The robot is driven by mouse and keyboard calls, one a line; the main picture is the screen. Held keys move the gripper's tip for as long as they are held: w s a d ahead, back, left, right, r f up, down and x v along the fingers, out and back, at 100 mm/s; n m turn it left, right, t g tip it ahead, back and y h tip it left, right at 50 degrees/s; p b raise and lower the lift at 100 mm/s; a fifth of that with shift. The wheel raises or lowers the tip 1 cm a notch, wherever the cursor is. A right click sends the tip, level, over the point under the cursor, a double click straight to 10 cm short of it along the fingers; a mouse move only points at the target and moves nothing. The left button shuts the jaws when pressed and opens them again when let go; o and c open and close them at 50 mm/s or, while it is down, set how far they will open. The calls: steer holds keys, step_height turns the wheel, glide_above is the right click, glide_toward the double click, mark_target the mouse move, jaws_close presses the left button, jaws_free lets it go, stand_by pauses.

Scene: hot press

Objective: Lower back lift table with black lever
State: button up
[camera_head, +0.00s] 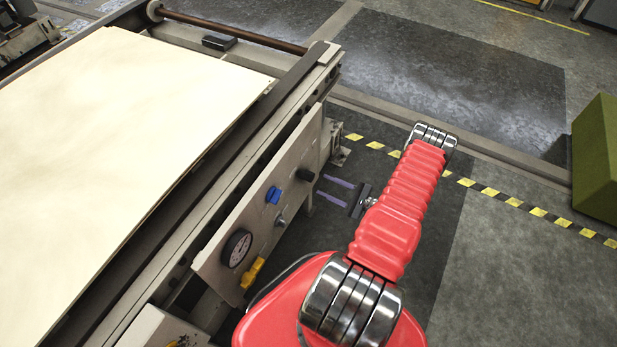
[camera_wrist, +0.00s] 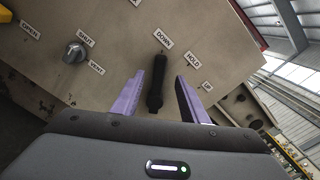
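The black lever (camera_wrist: 156,84) sticks out from the control panel (camera_wrist: 110,45) between the labels DOWN (camera_wrist: 163,37) and HOLD (camera_wrist: 194,59) in the wrist view, its upper end near DOWN. My gripper (camera_wrist: 170,85) has two purple fingers, open, one on each side of the lever with gaps. In the head view my gripper (camera_head: 337,190) faces the panel, its fingertips a little right of the black lever (camera_head: 305,175). The lift table (camera_head: 120,110) bears a large cream sheet at left.
A grey knob (camera_wrist: 75,52) marked SHUT sits left of the lever; a label UP (camera_wrist: 207,87) lies right. The panel also holds a blue knob (camera_head: 273,195), a gauge (camera_head: 236,248) and a yellow valve (camera_head: 252,272). A green block (camera_head: 597,160) stands at right on open floor.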

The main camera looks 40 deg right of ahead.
mark_target(306, 177)
steer(key=x, duration=0.8)
steer(key=shift+w+a, duration=0.1)
steer(key=shift+w, duration=0.2)
steer(key=shift+c, duration=0.5)
jaws_close()
